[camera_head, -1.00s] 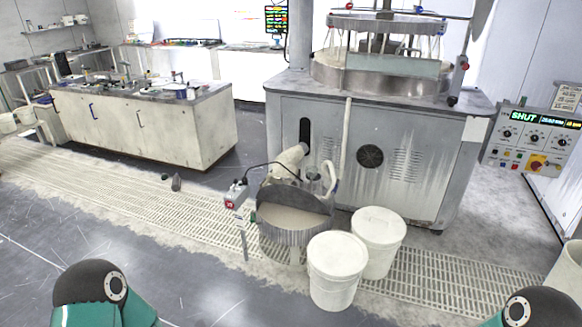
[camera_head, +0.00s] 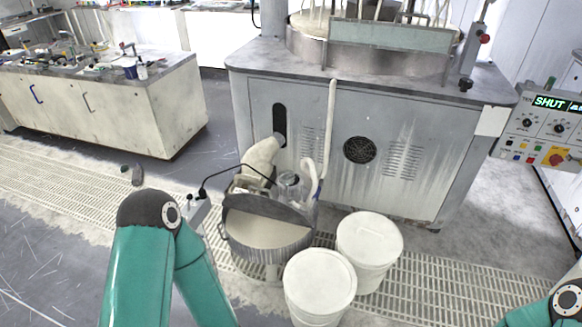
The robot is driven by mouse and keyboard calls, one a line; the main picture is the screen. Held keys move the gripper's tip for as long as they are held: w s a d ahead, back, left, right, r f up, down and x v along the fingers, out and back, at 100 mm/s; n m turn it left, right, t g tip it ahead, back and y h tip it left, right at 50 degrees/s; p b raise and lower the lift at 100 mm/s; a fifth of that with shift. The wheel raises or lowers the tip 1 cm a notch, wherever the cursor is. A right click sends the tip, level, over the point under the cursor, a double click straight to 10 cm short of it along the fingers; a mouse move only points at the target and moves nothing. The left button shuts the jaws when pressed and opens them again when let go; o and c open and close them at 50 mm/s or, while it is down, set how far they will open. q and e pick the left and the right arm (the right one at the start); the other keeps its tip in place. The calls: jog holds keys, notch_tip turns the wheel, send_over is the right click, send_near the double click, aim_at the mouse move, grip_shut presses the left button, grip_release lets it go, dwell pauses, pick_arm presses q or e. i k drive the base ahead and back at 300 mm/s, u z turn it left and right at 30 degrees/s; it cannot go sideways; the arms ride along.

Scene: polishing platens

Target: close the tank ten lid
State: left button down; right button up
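A round metal tank (camera_head: 238,243) stands on the floor grating in front of the grey machine, holding pale slurry. Its dark half lid (camera_head: 265,207) is raised at the back, tilted up, and the front half of the top is open. I cannot read a number on the tank. A hose, a cable and a small clear vessel (camera_head: 289,184) are at its back.
Two white lidded buckets (camera_head: 320,279) (camera_head: 369,242) stand close to the tank's right. The grey machine cabinet (camera_head: 430,161) is behind it. A control panel (camera_head: 545,128) reading SHUT is at the right. Small dark items (camera_head: 135,174) lie on the grating at the left.

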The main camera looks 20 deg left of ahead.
aim_at(261, 206)
jog(key=z, duration=0.15)
jog(key=i, duration=1.05)
jog(key=z, duration=0.1)
